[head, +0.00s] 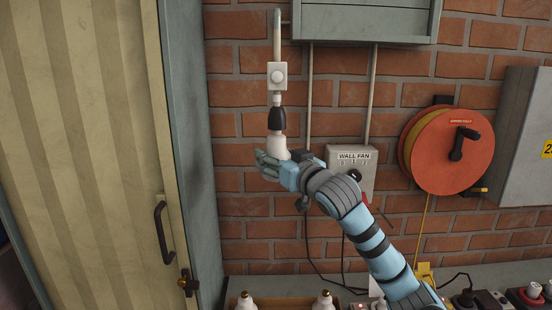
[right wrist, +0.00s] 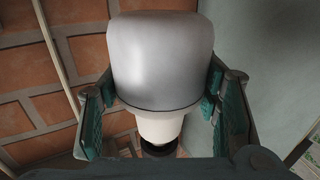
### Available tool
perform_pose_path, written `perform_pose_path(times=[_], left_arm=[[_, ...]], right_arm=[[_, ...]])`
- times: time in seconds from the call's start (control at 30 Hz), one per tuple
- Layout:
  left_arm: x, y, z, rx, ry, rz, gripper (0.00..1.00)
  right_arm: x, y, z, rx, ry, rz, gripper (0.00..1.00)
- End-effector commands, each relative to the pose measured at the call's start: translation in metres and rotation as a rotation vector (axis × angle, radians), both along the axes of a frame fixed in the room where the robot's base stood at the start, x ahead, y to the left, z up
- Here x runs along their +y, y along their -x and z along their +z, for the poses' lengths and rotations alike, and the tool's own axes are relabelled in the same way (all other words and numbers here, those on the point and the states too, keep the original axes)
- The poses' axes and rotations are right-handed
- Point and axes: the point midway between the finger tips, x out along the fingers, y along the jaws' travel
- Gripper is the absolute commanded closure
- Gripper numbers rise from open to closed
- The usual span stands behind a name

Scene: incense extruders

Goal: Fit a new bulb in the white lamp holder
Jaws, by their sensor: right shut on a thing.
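A white wall fitting with a round knob (head: 277,76) hangs at the upper middle of the head view, with a black socket (head: 276,120) below it. A white bulb (head: 277,146) stands upright directly under the black socket and appears to meet it; I cannot tell whether it is seated. My right gripper (head: 270,163) is shut around the bulb's lower part. In the right wrist view the bulb's rounded grey-white dome (right wrist: 160,62) sits between the green finger pads, with its white neck toward the dark socket (right wrist: 158,150). My left gripper is not in view.
Two bulbs with brass caps up, one at left (head: 245,301) and one at right (head: 323,301), stand on the bench below. A WALL FAN box (head: 350,160), an orange cable reel (head: 447,150) and a grey cabinet (head: 362,20) are on the brick wall. A striped door (head: 85,150) is at left.

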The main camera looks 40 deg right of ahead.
Motion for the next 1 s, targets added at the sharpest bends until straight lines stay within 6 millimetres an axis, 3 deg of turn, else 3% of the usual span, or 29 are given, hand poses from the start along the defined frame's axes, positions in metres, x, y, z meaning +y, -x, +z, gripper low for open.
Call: perform_pose_path(times=[0.93,0.97,1.0], left_arm=[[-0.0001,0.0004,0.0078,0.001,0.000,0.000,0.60],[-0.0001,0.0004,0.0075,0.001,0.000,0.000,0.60],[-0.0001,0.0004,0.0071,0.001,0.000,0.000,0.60]], right_arm=[[-0.0002,0.0001,0.0008,0.000,0.001,0.215,0.72],[0.0000,0.0002,0.0006,0.000,0.000,0.217,0.41],[0.0002,0.0002,0.0004,0.000,0.000,0.217,0.35]])
